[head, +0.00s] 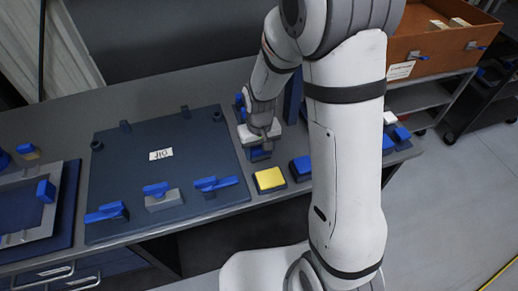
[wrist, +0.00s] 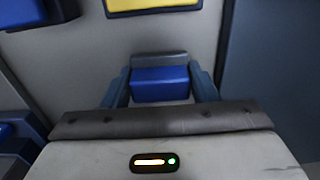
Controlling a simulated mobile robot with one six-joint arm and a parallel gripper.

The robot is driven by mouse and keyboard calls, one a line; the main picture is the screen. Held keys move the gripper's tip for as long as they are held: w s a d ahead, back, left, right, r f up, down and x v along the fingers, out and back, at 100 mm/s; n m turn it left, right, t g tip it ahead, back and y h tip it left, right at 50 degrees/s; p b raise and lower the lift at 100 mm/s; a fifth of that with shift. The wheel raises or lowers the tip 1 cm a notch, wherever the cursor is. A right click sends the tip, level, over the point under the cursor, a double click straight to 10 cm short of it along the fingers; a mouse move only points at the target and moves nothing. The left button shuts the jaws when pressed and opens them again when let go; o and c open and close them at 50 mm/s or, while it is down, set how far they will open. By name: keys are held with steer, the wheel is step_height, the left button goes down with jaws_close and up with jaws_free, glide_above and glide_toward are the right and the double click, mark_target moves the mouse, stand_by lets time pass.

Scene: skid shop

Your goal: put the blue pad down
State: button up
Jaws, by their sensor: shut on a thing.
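My gripper (wrist: 162,92) is shut on the blue pad (wrist: 160,84), which sits between its two fingers in the wrist view. A grey strip shows along the pad's far edge. In the head view my gripper (head: 259,148) is low over the bench, behind the yellow-topped block and just right of the jig board. The pad also shows there as a blue patch (head: 259,155) under the gripper, partly covered by it. I cannot tell whether the pad touches the bench.
The yellow-topped block (head: 270,179) is close in front, with a blue-topped block (head: 301,166) to its right. The dark jig board (head: 205,140) carries several blue-handled clamps. A grey bench (head: 80,115) lies below. An orange bin (head: 440,42) stands at the back right.

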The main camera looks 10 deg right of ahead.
mark_target(259, 147)
steer(key=shift+f, duration=0.15)
steer(key=o, duration=1.1)
step_height(259, 147, up, 11)
steer(key=shift+r, duration=0.2)
steer(key=s+d+r+t, duration=0.1)
steer(key=s+d+r, duration=0.2)
steer(key=s, duration=0.2)
steer(key=s+d+r+m, duration=0.1)
steer(key=s+d+r, duration=0.2)
steer(key=s, duration=0.1)
steer(key=s+d+r+m+t, duration=0.1)
steer(key=s+d+r, duration=0.1)
steer(key=s, duration=0.3)
steer(key=shift+s+d+r+t, duration=0.3)
steer(key=shift+s+d+r, duration=0.05)
steer(key=shift+d+r, duration=0.1)
